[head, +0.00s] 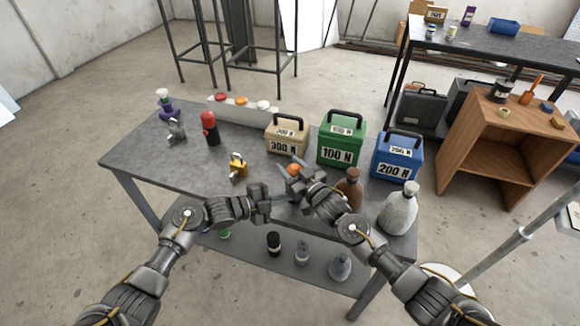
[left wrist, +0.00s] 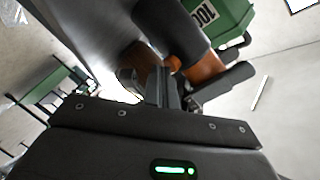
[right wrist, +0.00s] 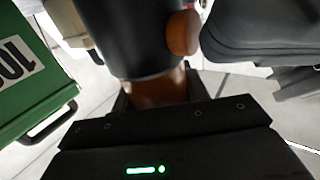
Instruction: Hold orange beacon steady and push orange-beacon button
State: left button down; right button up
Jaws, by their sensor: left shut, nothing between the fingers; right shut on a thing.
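The orange beacon (head: 293,170) is at the table's near side, mostly hidden by my grippers in the head view. In the right wrist view its body is a black band (right wrist: 145,40) with orange-brown below, and a rounded orange button (right wrist: 184,33) sticks out of its side. My right gripper (head: 296,181) is shut on the beacon. My left gripper (head: 284,198) is shut and empty beside it. In the left wrist view its fingertips (left wrist: 162,75) are close to the button (left wrist: 174,63); I cannot tell whether they touch.
The green 100 N case (head: 342,138) stands behind the beacon, between the beige case (head: 287,134) and the blue case (head: 397,156). A brown bottle (head: 348,188) and a grey bottle (head: 398,208) stand right of my right gripper. A yellow item (head: 237,166) is at left.

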pick_arm(q)
jog(key=shift+s+a, duration=0.15)
jog(key=shift+s, duration=0.2)
jog(key=shift+s+a, duration=0.3)
jog(key=shift+s, duration=0.65)
jog(key=shift+s+a, duration=0.3)
jog(key=shift+s, duration=0.65)
jog(key=shift+s+a, duration=0.3)
jog(key=shift+s, duration=0.65)
pick_arm(e)
jog(key=o, duration=1.1)
jog(key=shift+o, duration=0.2)
jog(key=v, duration=1.2)
jog(key=shift+a, duration=0.1)
